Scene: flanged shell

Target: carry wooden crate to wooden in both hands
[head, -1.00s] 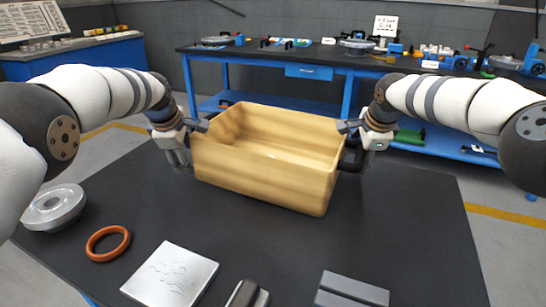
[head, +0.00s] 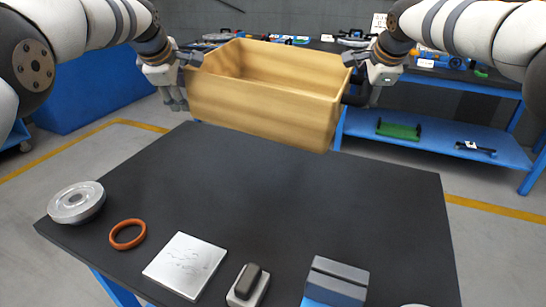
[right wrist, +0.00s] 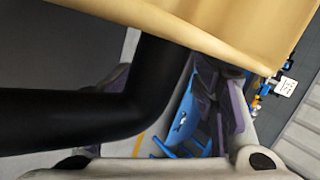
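The wooden crate (head: 262,105) is light yellow wood, open at the top and roughly level. It shows in the upper middle of the head view, held in the air, its lower edge near the table's far edge. My left gripper (head: 186,75) is at its left end and seems closed on it; the exact contact is hidden. My right gripper (head: 363,82) is at its right end, at a black handle. In the right wrist view the black handle (right wrist: 150,90) runs close to the gripper, with the crate wall (right wrist: 225,30) above it.
The dark table (head: 250,190) is clear in its middle. A metal flanged part (head: 76,202), orange ring (head: 128,234), pale plate (head: 185,264) and grey blocks (head: 338,279) lie along its near side. A blue workbench (head: 435,148) with tools stands behind.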

